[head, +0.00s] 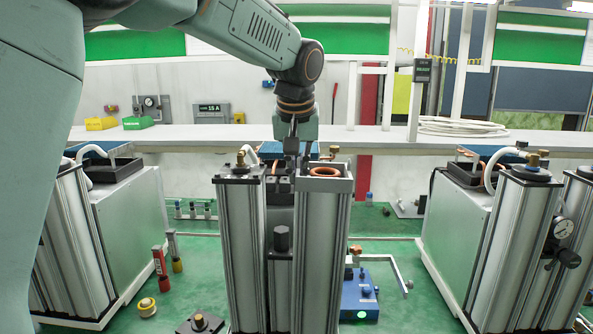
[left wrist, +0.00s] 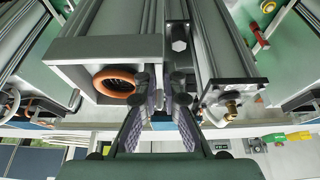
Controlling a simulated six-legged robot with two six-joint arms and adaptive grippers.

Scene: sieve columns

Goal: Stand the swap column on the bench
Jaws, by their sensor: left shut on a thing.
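My left gripper (head: 292,150) points straight down over the tops of two tall silver columns in the middle of the head view. It is shut on a dark part between the column tops; the fingers hide most of it. The right-hand column (head: 318,255) has an open square top with an orange ring (head: 325,171) in it. The left-hand column (head: 240,255) has a dark cap with a brass fitting. In the left wrist view the fingers (left wrist: 166,95) sit between the orange ring (left wrist: 117,81) and the brass-fitted cap (left wrist: 232,96). I cannot tell which column is the swap column.
A long pale bench (head: 210,135) runs behind, with a yellow bin (head: 101,123), a green bin and a coiled white hose (head: 462,126). Similar column units stand left and right (head: 515,250). A blue device (head: 358,296) and small bottles lie on the green floor.

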